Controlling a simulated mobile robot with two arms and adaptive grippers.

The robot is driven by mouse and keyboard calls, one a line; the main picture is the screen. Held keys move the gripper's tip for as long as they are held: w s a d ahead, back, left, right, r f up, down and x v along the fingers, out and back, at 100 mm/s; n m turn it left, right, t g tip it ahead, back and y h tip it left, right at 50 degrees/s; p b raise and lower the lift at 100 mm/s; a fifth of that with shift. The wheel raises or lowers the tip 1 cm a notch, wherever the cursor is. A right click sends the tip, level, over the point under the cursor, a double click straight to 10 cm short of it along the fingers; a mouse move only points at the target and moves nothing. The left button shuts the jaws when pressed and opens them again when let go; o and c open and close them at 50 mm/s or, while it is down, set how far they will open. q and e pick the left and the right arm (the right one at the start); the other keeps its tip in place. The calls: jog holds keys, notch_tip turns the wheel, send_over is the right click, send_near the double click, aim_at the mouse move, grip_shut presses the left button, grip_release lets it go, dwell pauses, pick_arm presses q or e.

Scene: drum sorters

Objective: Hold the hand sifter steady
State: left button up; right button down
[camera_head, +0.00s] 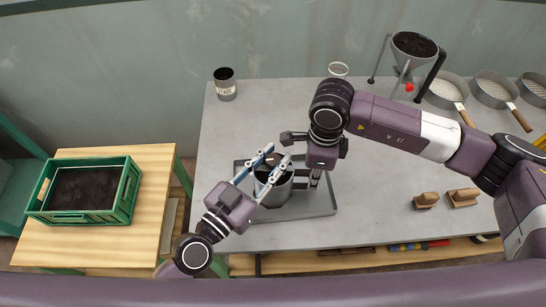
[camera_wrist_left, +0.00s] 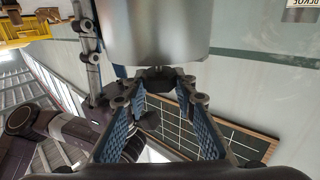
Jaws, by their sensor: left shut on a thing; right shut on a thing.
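The hand sifter (camera_head: 274,193), a grey metal cylinder, is upright over a shallow grey tray (camera_head: 315,206). My left gripper (camera_head: 276,157) reaches across it from the lower left, its two blue-padded fingers over the rim area. In the left wrist view, the sifter's smooth metal wall (camera_wrist_left: 155,35) is just beyond the fingertips, which are shut at its edge. My right gripper (camera_head: 314,180) points down at the sifter's right side, shut by its handle (camera_head: 299,178). The exact grip contacts are partly hidden. Whether the sifter touches the tray is unclear.
A green crate of dark soil (camera_head: 128,204) stands on a wooden table at left. Two wooden blocks (camera_head: 462,197) lie at right.

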pick_arm(q)
jog(key=shift+d+r+m+g+h, duration=0.15)
jog(key=shift+m+g+h, duration=0.45)
jog(key=shift+h, duration=0.1)
jog(key=shift+d+r+m+g+h, duration=0.15)
jog(key=shift+m+g+h, duration=0.35)
jog(key=shift+m+h, duration=0.15)
jog(key=shift+w+a+f+m+g+h, duration=0.15)
jog(key=shift+m+g+h, duration=0.5)
jog(key=shift+g, duration=0.4)
jog(key=shift+a+m+g+h, duration=0.1)
jog(key=shift+m+g+h, duration=0.35)
jog(key=shift+m+g, duration=0.4)
jog(key=shift+w+a+f+m+g+h, duration=0.15)
jog(key=shift+m+g+h, duration=0.4)
jog(key=shift+g, duration=0.65)
jog(key=m+g, duration=0.2)
jog(key=g, duration=0.2)
jog(key=m+g, duration=0.3)
jog(key=g, duration=0.1)
jog(key=shift+s+f+h, duration=0.15)
jog(key=shift+s+h, duration=0.05)
jog(key=shift+h, duration=0.2)
jog(key=shift+s+m+g, duration=0.1)
jog(key=shift+m+g, duration=0.8)
jog(key=shift+g, duration=0.5)
jog(key=shift+y, duration=0.3)
jog(key=o, duration=1.2)
jog(key=shift+a, duration=0.1)
